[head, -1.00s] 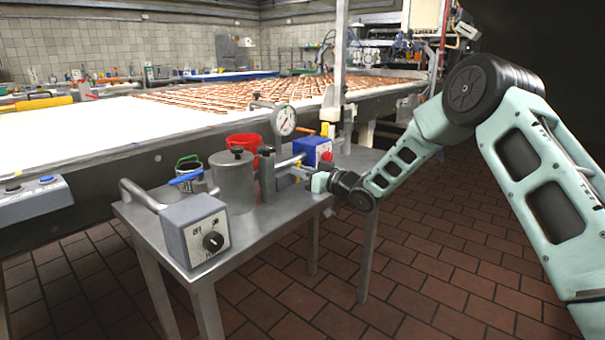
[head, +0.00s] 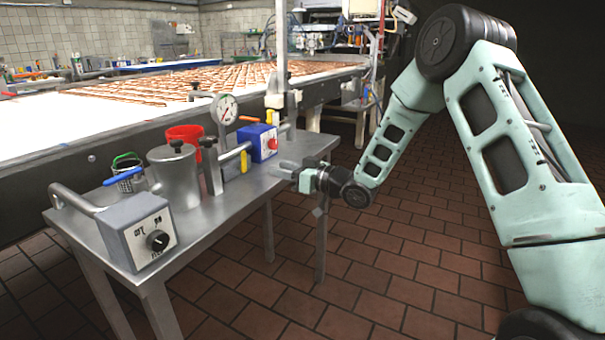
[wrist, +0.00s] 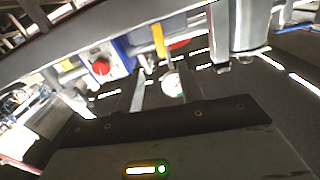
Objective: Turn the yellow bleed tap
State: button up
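A yellow tap lever (head: 244,161) stands upright on the pipe below the round gauge, between the dark grey cylinder and the blue box. In the wrist view a yellow lever (wrist: 159,42) shows upper centre, ahead of my fingers. My gripper (head: 286,170) is right of the lever over the side table, apart from it, fingers pointing left. In the wrist view the fingers (wrist: 163,95) stand apart with nothing held between them. Two more small yellow parts show near the gauge and the blue box; I cannot tell which is the bleed tap by label.
The blue box with a red button (head: 263,141) stands behind the lever. The gauge (head: 224,109), dark cylinder (head: 211,168), steel pot (head: 174,178), red bucket (head: 185,136) and grey dial box (head: 138,230) crowd the table (head: 225,205). Its front right is bare.

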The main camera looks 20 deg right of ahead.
jog(key=v, duration=0.5)
jog(key=shift+s+d, duration=0.25)
jog(key=shift+s, duration=0.1)
jog(key=s+a+f+g+h, duration=0.1)
jog(key=s+a+g+h, duration=0.5)
jog(key=s+a, duration=0.65)
jog(key=s+a+n+g+h, duration=0.3)
jog(key=s+g, duration=0.6)
jog(key=s, duration=1.8)
notch_tip(320, 180, up, 18)
jog(key=m+h+p, duration=0.1)
jog(key=p, duration=1.7)
jog(key=shift+w+a, duration=0.2)
jog(key=shift+a, duration=0.05)
